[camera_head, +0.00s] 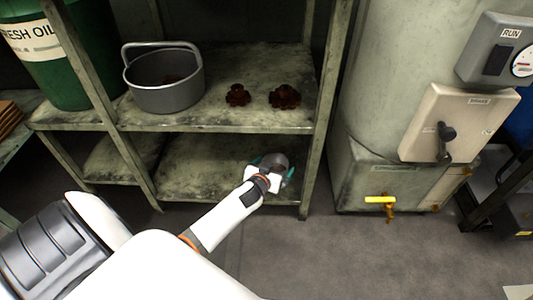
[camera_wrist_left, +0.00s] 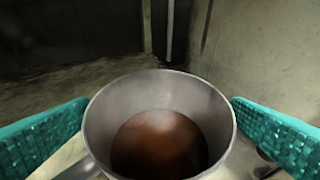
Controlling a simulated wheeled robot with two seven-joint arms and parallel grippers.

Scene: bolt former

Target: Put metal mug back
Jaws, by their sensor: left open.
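The metal mug (camera_head: 279,160) is at the right end of the lower shelf, partly hidden behind my left gripper (camera_head: 273,172). In the left wrist view the mug (camera_wrist_left: 160,88) stands upright between the two teal fingers, with brown contents or a brown bottom (camera_wrist_left: 160,145) inside. My left gripper (camera_wrist_left: 160,130) is open, one finger on each side of the mug, with small gaps at the rim. Whether the mug's base touches the shelf is hidden. My right gripper is not in view.
The lower shelf (camera_head: 190,165) is clear left of the mug. The upper shelf (camera_head: 220,115) holds a grey pot (camera_head: 165,97) and two dark red gear-like parts (camera_head: 237,95). A shelf post (camera_head: 322,110) stands close right of the mug. A machine with a yellow-handled valve (camera_head: 380,199) is farther right.

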